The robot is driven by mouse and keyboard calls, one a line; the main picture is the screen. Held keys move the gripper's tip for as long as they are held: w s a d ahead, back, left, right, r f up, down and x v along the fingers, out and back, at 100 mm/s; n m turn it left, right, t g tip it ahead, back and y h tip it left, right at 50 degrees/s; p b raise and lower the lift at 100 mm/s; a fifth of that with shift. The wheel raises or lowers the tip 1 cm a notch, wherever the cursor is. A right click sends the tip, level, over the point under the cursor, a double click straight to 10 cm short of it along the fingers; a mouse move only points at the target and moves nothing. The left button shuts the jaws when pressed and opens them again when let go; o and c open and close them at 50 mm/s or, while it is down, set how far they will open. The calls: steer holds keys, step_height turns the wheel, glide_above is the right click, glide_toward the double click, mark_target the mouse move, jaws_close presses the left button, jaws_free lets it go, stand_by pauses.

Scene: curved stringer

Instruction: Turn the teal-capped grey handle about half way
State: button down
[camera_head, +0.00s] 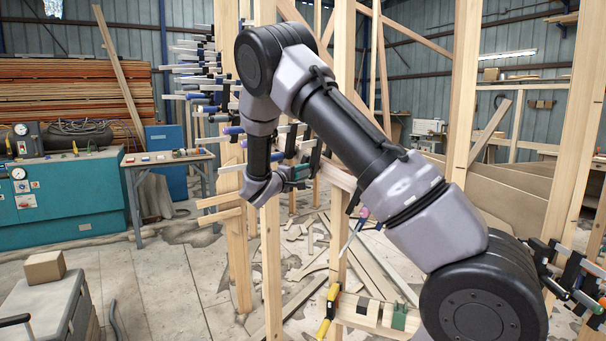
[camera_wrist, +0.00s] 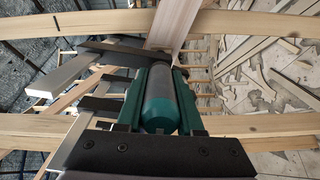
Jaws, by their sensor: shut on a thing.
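The grey handle (camera_wrist: 159,92) with its rounded teal cap (camera_wrist: 160,112) lies between the fingers of my gripper (camera_wrist: 161,80) in the wrist view. My gripper is shut on it, a dark green finger along each side. The cap faces the camera, and the handle's far end is hidden. In the head view my gripper (camera_head: 298,172) is small, at the wooden frame among the clamps. The handle cannot be made out clearly there. How far the handle is turned cannot be told.
Dark clamp parts and a flat metal bar (camera_wrist: 58,76) lie close left of my gripper. Wooden strips (camera_wrist: 255,125) cross the wrist view. In the head view, upright posts (camera_head: 271,255) stand close around my arm, and several clamps (camera_head: 205,85) line the frame. Loose boards cover the floor.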

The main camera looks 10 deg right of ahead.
steer(key=shift+f+n, duration=0.1)
steer(key=shift+n, duration=0.4)
steer(key=c, duration=0.5)
jaws_free()
steer(key=shift+c, duration=0.2)
steer(key=v, duration=1.1)
steer(key=shift+d, duration=0.1)
steer(key=v, duration=0.6)
